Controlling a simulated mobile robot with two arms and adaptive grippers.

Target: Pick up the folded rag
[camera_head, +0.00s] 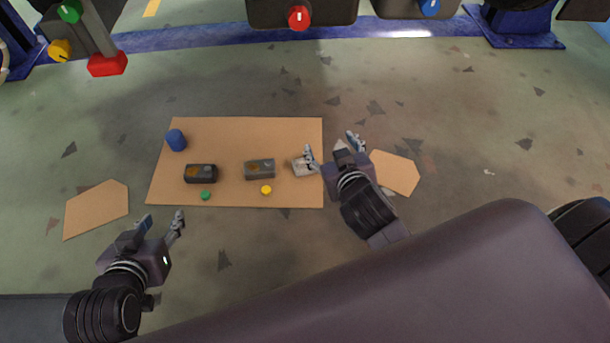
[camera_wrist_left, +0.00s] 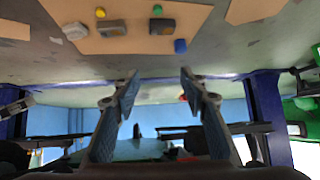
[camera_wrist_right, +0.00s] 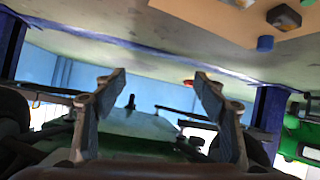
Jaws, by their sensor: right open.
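A pale grey-white piece that looks like the folded rag (camera_head: 300,169) lies near the right edge of the tan board (camera_head: 235,135). It is partly hidden by a finger of my right gripper in the head view. It also shows in the left wrist view (camera_wrist_left: 75,31). My right gripper (camera_head: 332,148) is open and empty in the right wrist view (camera_wrist_right: 160,77), above the board's right edge, just right of the rag. I cannot tell its height. My left gripper (camera_head: 162,222) is open and empty below the board's left part; the left wrist view shows its spread fingers (camera_wrist_left: 159,78).
On the board are a dark block (camera_head: 200,174), a grey block (camera_head: 259,170), a blue cylinder (camera_head: 176,140), a green piece (camera_head: 205,195) and a yellow piece (camera_head: 266,190). Flat tan pieces lie left (camera_head: 96,209) and right (camera_head: 396,172). A blue-footed frame (camera_head: 515,40) stands behind.

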